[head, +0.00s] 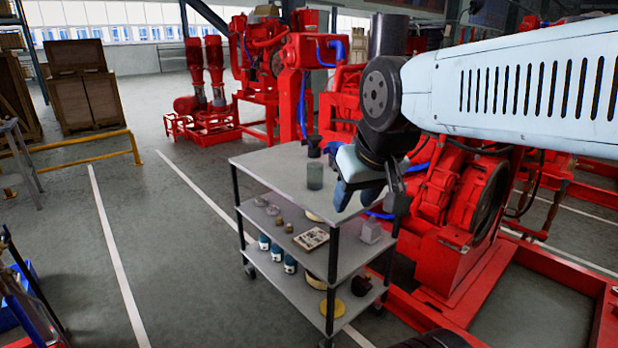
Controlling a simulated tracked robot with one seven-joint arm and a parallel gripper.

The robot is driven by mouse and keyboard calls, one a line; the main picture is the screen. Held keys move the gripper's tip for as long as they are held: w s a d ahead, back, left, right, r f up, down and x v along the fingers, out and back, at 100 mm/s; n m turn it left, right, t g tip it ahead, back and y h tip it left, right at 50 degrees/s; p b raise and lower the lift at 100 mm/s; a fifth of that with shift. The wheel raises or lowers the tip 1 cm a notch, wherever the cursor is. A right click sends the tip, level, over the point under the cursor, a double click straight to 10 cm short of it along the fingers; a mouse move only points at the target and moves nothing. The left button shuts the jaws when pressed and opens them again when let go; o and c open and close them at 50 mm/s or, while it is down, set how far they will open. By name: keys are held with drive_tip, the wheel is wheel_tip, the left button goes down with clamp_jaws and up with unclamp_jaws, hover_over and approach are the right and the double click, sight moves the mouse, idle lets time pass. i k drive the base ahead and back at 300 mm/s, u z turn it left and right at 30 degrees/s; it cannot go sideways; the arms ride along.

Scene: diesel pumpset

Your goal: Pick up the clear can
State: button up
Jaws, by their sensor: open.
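The clear can (314,176), a see-through grey-green cylinder, stands upright on the top shelf of a grey cart (268,163). My gripper (366,192) hangs over the right part of that shelf, to the right of the can, with its fingers pointing down. It is open, and I see nothing between its fingers. A gap shows between the gripper and the can. My wrist and fingers hide the right end of the top shelf.
A small dark object (314,146) stands behind the can. The lower shelves hold blue-and-white containers (277,252), a patterned box (311,238) and a grey block (371,232). Red pump machinery (445,200) stands close behind and right.

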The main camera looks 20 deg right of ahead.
sight(314, 170)
drive_tip(key=i, duration=1.3)
drive_tip(key=u, duration=0.05)
